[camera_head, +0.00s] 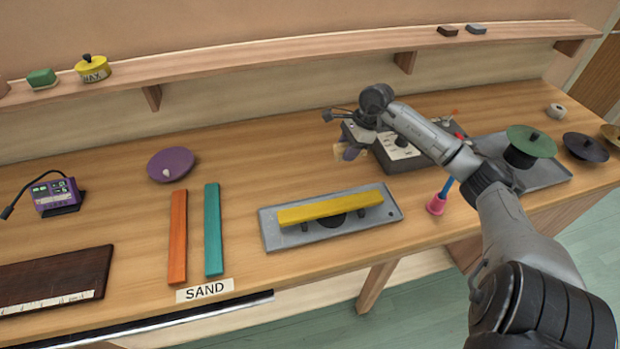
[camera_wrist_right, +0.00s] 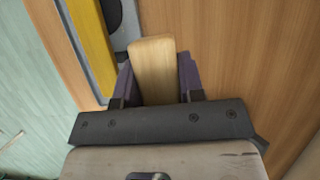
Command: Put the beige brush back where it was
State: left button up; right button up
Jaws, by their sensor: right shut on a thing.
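My right gripper (camera_head: 350,150) is shut on the beige brush (camera_wrist_right: 153,68) and holds it above the bench, behind the grey tray with the yellow bar. In the right wrist view the brush stands out between the two purple-dark fingers (camera_wrist_right: 156,88) as a pale wooden handle. In the head view only a small beige bit of the brush (camera_head: 338,152) shows beside the gripper; the rest is hidden. My left gripper is not in view.
The yellow bar (camera_head: 331,206) lies across the grey tray (camera_head: 283,237). Left of it lie a teal strip (camera_head: 213,230), an orange strip (camera_head: 177,238) and a purple disc (camera_head: 170,164). A dark box (camera_head: 398,158) with controls stands beside my right gripper. A pink-based blue stick (camera_head: 437,204) stands right.

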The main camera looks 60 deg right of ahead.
jog(key=shift+d+f, duration=0.3)
jog(key=shift+w+d+f, duration=0.1)
jog(key=shift+w+f, duration=0.05)
jog(key=shift+w, duration=0.1)
jog(key=b, duration=0.1)
send_over(307, 172)
jog(key=d, duration=0.1)
jog(key=f, duration=0.6)
jog(key=shift+s+f, duration=0.25)
jog(key=shift+s, duration=0.1)
jog(key=shift+f, duration=0.4)
notch_tip(307, 172, down, 3)
jog(key=shift+f, duration=0.15)
jog(key=shift+b, duration=0.3)
